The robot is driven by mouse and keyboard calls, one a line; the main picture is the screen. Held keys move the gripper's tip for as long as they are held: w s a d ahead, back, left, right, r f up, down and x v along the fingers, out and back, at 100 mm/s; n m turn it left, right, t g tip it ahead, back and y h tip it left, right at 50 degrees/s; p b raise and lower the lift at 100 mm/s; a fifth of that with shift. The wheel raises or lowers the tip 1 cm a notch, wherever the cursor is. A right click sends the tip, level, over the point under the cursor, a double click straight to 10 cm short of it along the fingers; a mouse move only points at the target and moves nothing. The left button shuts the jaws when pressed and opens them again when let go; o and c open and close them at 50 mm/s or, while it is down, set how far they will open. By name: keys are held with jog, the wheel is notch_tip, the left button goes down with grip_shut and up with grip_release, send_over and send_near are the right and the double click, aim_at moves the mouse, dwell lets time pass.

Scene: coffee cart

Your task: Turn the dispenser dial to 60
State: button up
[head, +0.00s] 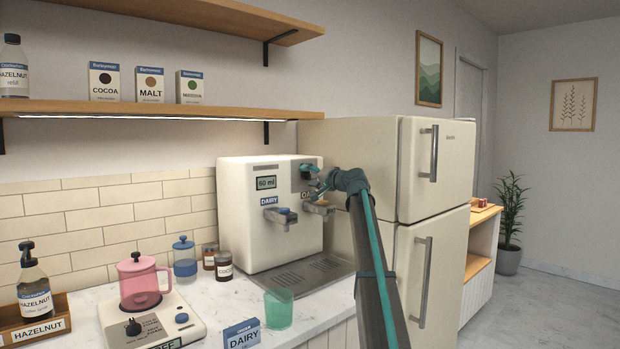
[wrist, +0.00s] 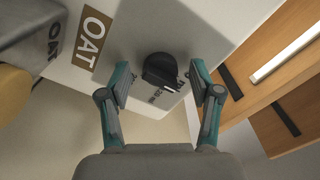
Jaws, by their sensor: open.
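The white dispenser (head: 240,190) stands on the counter in the head view, with DAIRY and OAT spouts. Its small display (head: 266,183) appears to read 60 ml. The black dial (wrist: 161,70) is on the upper front panel; in the wrist view it lies just beyond and between my fingertips. My gripper (wrist: 158,88) is open, one finger on each side of the dial, with gaps between fingers and dial. In the head view my gripper (head: 314,180) is small and partly covers the dial area. The dial's markings are too small or hidden to read.
The OAT spout (head: 318,207) sits just below my gripper. The fridge (head: 365,160) stands close on the right. A wooden shelf (head: 150,108) runs above.

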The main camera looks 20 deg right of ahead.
jog(key=v, duration=1.2)
